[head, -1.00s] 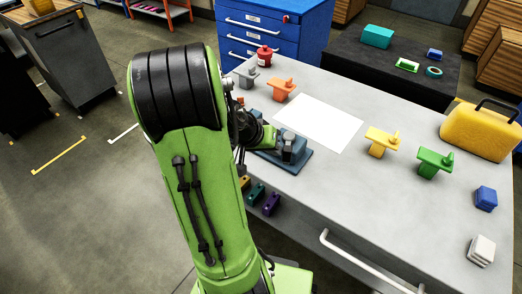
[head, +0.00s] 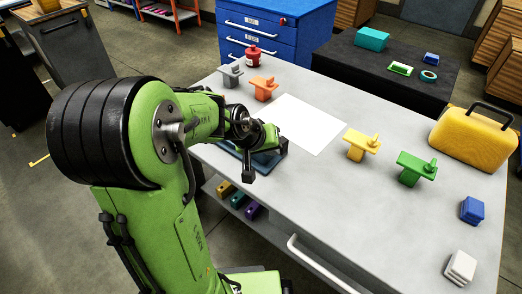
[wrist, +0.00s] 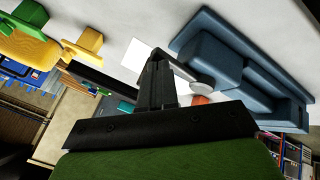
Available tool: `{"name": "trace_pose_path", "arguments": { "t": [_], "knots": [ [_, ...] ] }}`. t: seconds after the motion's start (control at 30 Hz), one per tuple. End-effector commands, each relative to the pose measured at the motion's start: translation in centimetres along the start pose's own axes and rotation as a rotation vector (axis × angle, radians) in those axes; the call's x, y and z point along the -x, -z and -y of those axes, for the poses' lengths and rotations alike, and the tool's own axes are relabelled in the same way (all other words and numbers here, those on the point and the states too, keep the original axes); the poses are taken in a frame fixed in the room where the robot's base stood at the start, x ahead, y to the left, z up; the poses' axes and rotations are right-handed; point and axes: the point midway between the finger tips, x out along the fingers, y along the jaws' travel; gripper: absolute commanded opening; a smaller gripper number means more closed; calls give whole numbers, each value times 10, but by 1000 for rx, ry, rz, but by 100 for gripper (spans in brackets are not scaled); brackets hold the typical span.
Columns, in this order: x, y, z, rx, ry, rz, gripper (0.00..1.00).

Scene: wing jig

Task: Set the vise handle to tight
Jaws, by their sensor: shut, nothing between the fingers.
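The blue-grey vise (head: 268,159) sits at the near left edge of the grey bench, partly hidden behind my arm in the head view. In the wrist view the vise (wrist: 240,70) fills the upper right, with a pale round end (wrist: 200,83) at its near side. My gripper (wrist: 158,58) is shut and empty beside the vise; in the head view the gripper (head: 248,174) is at the bench's near edge.
A white sheet (head: 306,124) lies beyond the vise. Grey (head: 231,75), orange (head: 263,88), yellow (head: 361,147) and green (head: 416,168) handled blocks stand on the bench (head: 330,200). A yellow case (head: 473,135) is at the right. Several small blocks sit on a lower shelf.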

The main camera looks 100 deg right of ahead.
Motion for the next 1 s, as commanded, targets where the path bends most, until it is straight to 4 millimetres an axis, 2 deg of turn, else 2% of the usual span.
{"name": "trace_pose_path", "arguments": {
  "t": [0.53, 1.0],
  "knots": [
    [-7, 4, -14, -5, -10, -3, 0],
    [-6, 7, -11, -6, -12, -8, 0]
  ]
}}
